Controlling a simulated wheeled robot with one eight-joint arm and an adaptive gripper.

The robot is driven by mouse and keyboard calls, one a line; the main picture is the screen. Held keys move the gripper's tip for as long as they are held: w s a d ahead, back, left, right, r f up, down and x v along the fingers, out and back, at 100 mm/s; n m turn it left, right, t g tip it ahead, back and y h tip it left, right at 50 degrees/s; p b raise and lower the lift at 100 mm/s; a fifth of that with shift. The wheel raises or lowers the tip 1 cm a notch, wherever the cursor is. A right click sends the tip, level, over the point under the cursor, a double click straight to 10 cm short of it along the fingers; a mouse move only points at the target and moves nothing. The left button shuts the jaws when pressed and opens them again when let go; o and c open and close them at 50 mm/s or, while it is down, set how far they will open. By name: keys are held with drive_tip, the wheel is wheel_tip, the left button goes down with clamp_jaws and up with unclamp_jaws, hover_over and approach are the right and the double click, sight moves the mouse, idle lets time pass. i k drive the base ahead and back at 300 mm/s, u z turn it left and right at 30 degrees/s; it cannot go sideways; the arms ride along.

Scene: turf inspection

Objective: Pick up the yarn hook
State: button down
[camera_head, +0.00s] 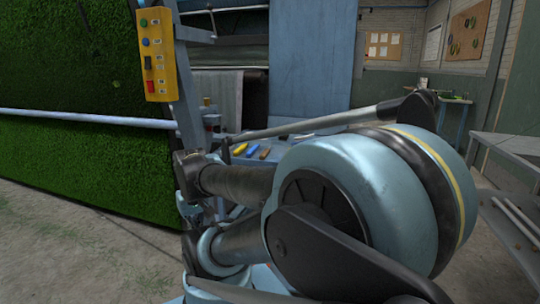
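I cannot make out a yarn hook for certain. On a blue bench (285,147) behind my arm lie several small coloured items: a yellow one (240,149), a blue one (252,151) and an orange one (264,153). They are too small to tell whether one is the hook. My arm's large rounded joint and dark links fill the middle and lower right and hide part of the bench. I cannot see my gripper's fingers.
A green turf wall (70,80) with a pale horizontal bar (90,118) stands at left. A yellow control box (157,54) hangs on a post beside it. A grey table (515,150) is at right. Bare floor (70,250) lies at lower left.

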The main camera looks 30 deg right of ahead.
sight(267, 150)
drive_tip(key=z, duration=1)
